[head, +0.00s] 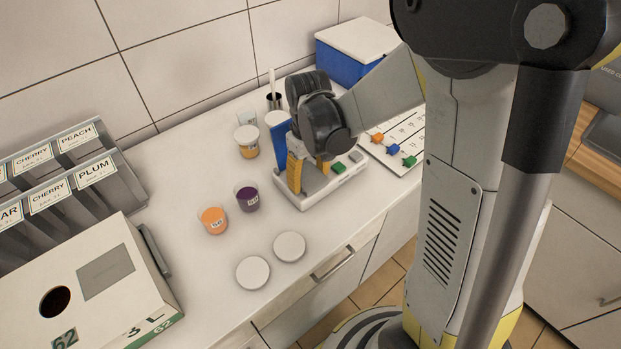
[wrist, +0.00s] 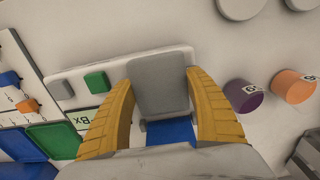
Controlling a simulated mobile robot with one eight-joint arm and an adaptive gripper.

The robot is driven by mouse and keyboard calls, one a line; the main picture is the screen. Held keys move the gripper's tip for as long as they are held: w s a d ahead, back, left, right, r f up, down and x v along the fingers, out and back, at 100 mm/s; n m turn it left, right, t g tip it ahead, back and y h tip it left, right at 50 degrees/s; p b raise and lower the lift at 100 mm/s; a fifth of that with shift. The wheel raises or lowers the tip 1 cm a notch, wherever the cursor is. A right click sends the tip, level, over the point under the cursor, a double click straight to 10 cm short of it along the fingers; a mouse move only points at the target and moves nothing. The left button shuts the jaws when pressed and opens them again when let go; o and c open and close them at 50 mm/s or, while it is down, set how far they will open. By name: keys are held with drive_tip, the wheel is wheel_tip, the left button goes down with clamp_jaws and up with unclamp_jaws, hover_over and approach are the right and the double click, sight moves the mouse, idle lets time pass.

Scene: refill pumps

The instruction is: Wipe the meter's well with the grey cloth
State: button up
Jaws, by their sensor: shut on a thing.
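The meter (head: 322,197) is a low white unit on the counter with a green button, a grey button and an upright blue part (head: 280,143) at its back. In the wrist view the meter (wrist: 70,72) shows its buttons and a small display. My gripper (head: 309,181) is over the meter, pointing down. Its yellow fingers (wrist: 160,80) are shut on the sides of a grey folded pad, which looks like the grey cloth (wrist: 160,92). The cloth lies at the meter's well and covers it. Whether it presses on the bottom is hidden.
An orange cup (head: 213,221) and a purple cup (head: 248,198) stand left of the meter, with a lidded jar (head: 247,143) behind. Two white lids (head: 289,247) lie in front. A board with coloured pegs (head: 400,147) is at right. Label racks and a box fill the left.

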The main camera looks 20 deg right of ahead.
sight(308, 175)
drive_tip(key=shift+r+p, duration=3.05)
drive_tip(key=shift+r, duration=1.05)
drive_tip(key=shift+f, duration=0.1)
